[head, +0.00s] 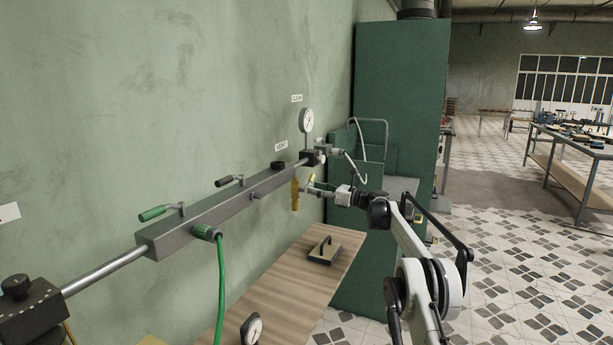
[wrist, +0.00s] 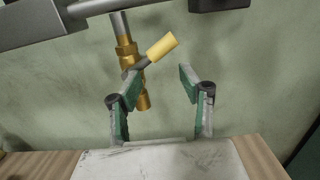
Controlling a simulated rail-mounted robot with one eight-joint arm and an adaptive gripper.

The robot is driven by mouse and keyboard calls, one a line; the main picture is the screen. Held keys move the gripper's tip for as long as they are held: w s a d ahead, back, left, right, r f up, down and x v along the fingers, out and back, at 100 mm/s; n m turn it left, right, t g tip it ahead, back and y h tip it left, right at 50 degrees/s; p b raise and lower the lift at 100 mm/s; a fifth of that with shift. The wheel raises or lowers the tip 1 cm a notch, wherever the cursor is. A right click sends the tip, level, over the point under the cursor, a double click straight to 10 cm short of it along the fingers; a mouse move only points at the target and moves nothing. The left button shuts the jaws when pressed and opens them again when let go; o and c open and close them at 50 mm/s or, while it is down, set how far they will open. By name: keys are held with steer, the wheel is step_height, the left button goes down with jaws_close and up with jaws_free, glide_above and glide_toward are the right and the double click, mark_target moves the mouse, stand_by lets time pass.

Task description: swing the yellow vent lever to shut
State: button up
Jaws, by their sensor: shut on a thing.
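The yellow vent lever (wrist: 162,45) slants up and to the right from a brass valve (wrist: 126,52) in the wrist view. The valve hangs under the grey pipe, and it also shows in the head view (head: 295,193) below the VENT label. My gripper (wrist: 160,77) is at the lever, with its green-padded fingers standing apart, the left one overlapping the valve body.
A grey manifold bar (head: 215,210) runs along the wall, with a green-handled lever (head: 154,212) and a green hose (head: 220,290). A gauge (head: 307,121) stands above the pipe. A wooden bench (head: 270,285) lies below, with a handled block (head: 325,250) on it. A green cabinet (head: 400,90) stands behind.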

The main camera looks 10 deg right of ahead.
steer(key=f+b+v, duration=0.1)
steer(key=b+v, duration=0.1)
steer(key=v, duration=0.4)
steer(key=shift+w, duration=0.2)
stand_by(0.6)
